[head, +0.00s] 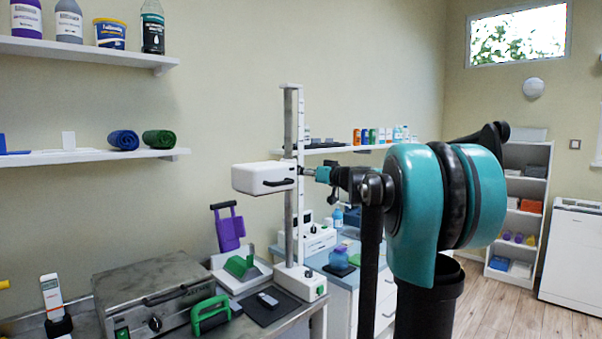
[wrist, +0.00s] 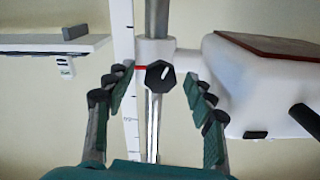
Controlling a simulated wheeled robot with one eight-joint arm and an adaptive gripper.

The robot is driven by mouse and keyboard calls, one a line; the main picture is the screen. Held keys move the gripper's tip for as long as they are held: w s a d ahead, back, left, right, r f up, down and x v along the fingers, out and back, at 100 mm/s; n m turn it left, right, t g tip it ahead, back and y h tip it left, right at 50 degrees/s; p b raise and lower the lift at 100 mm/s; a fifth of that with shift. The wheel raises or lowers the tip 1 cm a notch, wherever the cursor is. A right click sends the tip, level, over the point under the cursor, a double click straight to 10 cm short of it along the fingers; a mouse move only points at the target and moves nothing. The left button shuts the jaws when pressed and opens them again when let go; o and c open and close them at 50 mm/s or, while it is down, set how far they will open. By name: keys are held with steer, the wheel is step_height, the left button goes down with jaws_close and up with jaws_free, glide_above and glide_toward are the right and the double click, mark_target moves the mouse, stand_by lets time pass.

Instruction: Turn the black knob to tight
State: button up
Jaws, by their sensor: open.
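The black knob (wrist: 160,77) is a faceted knob with a pale slot mark, on a white collar (wrist: 153,50) around a vertical metal column (wrist: 157,18). In the wrist view my gripper (wrist: 154,96) is open, with one green-padded finger on each side of the knob and visible gaps to it. In the head view my gripper (head: 309,171) is up against the column (head: 289,125), beside a white box-shaped head (head: 263,178); the knob cannot be made out there. No tight or loose marking is readable.
A white scale strip (wrist: 127,100) with a red mark runs beside the column. Below stand a steel box (head: 155,295) with its own dark dial, a green-handled object (head: 211,314) and a purple holder (head: 228,230). Wall shelves (head: 85,48) are at left.

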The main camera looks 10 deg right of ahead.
steer(key=shift+a, duration=0.1)
steer(key=shift+c, duration=0.6)
steer(key=c, duration=1)
steer(key=shift+c, duration=0.2)
steer(key=shift+m, duration=15.7)
